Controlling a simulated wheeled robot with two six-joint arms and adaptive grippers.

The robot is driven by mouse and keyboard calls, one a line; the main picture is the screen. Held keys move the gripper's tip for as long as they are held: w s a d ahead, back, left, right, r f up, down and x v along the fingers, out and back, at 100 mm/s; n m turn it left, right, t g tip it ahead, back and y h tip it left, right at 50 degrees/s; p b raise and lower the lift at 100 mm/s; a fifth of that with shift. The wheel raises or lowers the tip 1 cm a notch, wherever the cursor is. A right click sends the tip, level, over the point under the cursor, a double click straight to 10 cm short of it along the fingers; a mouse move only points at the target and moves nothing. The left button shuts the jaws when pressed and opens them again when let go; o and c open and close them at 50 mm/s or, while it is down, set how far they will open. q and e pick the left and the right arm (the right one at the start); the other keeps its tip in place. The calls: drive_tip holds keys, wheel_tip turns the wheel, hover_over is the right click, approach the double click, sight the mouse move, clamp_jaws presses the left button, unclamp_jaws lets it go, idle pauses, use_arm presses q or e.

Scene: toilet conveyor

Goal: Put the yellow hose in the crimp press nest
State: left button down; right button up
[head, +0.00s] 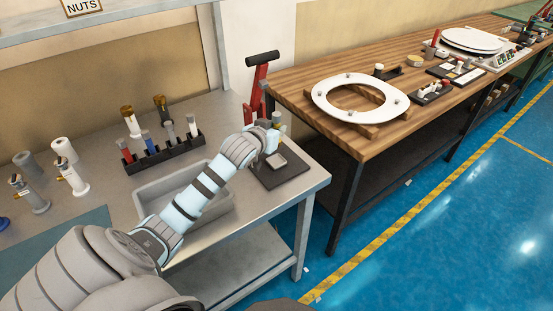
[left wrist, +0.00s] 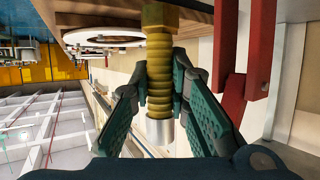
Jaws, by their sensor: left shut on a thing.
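The yellow hose (left wrist: 159,80) is a ribbed stem with a brass hex nut at one end and a silver ferrule at the other. My left gripper (left wrist: 160,92) is shut on its ribbed middle. In the head view my left gripper (head: 268,137) is over the crimp press's black base plate (head: 285,176), and only a little yellow of the hose shows beside it. The crimp press has a red lever (head: 258,88) with a black handle; red press parts also show close to the hose in the left wrist view (left wrist: 259,45). The nest is not clearly seen. My right gripper is out of view.
A grey bin (head: 154,202) lies under my left arm. A black rack (head: 165,153) with several hoses stands behind it. Metal fittings (head: 72,180) stand at the left. A wooden table (head: 290,91) with a white toilet seat (head: 324,97) is to the right.

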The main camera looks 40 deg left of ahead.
use_arm(q)
wheel_tip(320, 180, down, 7)
drive_tip(key=shift+f+b, duration=0.1)
drive_tip(key=shift+b, duration=0.55)
drive_tip(key=shift+s, duration=0.1)
drive_tip(key=c, duration=1.5)
unclamp_jaws()
drive_tip(key=shift+c, duration=0.2)
drive_tip(key=shift+s+r, duration=0.25)
drive_tip(key=shift+r, duration=0.05)
drive_tip(key=p+v, duration=0.3)
drive_tip(key=v, duration=0.8)
drive_tip(key=shift+s, duration=0.25)
drive_tip(key=shift+d, duration=0.1)
